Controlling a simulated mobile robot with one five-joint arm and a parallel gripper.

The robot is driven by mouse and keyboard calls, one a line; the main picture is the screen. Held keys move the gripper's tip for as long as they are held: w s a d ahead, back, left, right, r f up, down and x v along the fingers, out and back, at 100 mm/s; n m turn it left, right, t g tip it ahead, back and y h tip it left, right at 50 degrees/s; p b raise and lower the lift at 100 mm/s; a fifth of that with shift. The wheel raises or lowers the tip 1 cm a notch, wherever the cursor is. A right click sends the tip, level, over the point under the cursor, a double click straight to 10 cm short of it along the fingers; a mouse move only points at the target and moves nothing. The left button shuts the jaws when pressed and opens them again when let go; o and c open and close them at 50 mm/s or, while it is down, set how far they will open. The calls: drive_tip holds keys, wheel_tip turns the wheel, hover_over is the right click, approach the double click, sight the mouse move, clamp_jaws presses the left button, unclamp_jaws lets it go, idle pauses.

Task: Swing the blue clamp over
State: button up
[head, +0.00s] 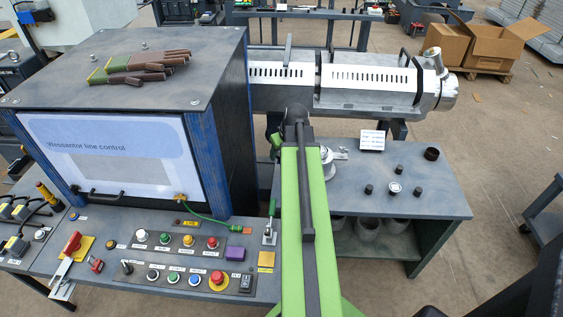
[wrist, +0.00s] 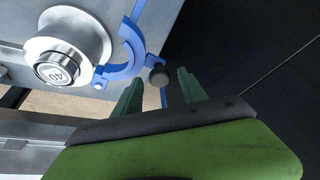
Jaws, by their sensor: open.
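The blue clamp (wrist: 134,50) shows in the wrist view as a curved blue band. It lies along the right side of a round metal fitting (wrist: 72,52) whose silver end is marked 40. A dark round knob (wrist: 158,77) sits at the right of the clamp, by a small blue piece. My gripper (wrist: 158,84) is open, its two green fingers pointing up the picture with the knob between their tips. I cannot tell whether they touch it. In the head view my green arm covers this area, and the clamp is not visible.
In the head view, a control cabinet (head: 120,65) and button panel (head: 150,262) stand left of my arm. The extruder barrel (head: 365,85) lies behind. A grey table (head: 435,190) with small dark parts is to the right.

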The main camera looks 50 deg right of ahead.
drive_tip(key=shift+w+f, duration=0.1)
drive_tip(key=shift+f, duration=0.05)
clamp_jaws()
idle(1.4)
